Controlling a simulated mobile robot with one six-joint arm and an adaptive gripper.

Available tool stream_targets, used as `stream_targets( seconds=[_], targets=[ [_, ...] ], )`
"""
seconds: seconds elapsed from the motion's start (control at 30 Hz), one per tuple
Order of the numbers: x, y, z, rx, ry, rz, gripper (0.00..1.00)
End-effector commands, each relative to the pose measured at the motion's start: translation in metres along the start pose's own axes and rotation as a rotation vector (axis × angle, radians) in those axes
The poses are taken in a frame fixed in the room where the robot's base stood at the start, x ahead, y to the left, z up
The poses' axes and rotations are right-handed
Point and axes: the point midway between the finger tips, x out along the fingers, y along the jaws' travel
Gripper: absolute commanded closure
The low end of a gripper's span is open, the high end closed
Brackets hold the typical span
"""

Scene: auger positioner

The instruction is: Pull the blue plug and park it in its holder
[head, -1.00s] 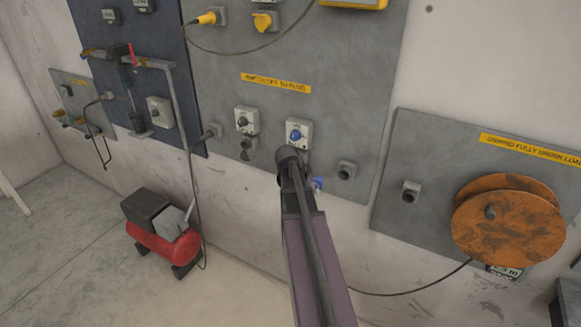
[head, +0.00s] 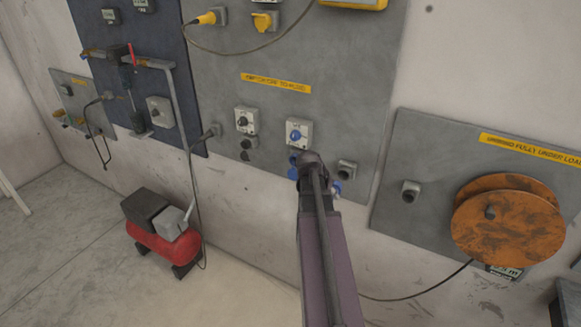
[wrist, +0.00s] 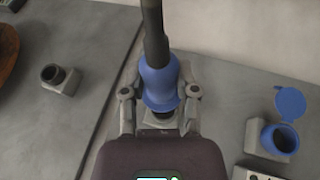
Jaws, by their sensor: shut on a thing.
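In the wrist view my gripper (wrist: 159,105) is shut on the blue plug (wrist: 160,82), whose black cable runs upward. The plug's dark nose points at a grey holder (wrist: 160,128) behind it; I cannot tell whether it has entered. That grey holder also shows in the head view (head: 346,170), right of my gripper (head: 312,172). A little blue of the plug (head: 337,187) shows beside my arm. The blue socket (wrist: 279,139), with its lid open, is empty at the right of the wrist view. In the head view it is partly hidden (head: 293,172).
A switch box with a blue knob (head: 299,134) is just above the socket. Another grey holder (head: 411,190) and an orange cable drum (head: 507,220) are on the right panel. A red compressor (head: 163,240) stands on the floor at left.

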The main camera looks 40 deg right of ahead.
Motion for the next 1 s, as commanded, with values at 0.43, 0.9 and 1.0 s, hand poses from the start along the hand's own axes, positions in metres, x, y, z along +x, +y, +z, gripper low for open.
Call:
stream_targets(
  seconds=[0.43,0.9,1.0],
  targets=[
    [0.001,0.0,-0.002,0.0,0.0,0.0,1.0],
    [0.009,-0.001,-0.025,0.003,-0.007,-0.001,1.0],
    [0.012,-0.001,-0.031,0.003,-0.008,-0.001,1.0]
  ],
)
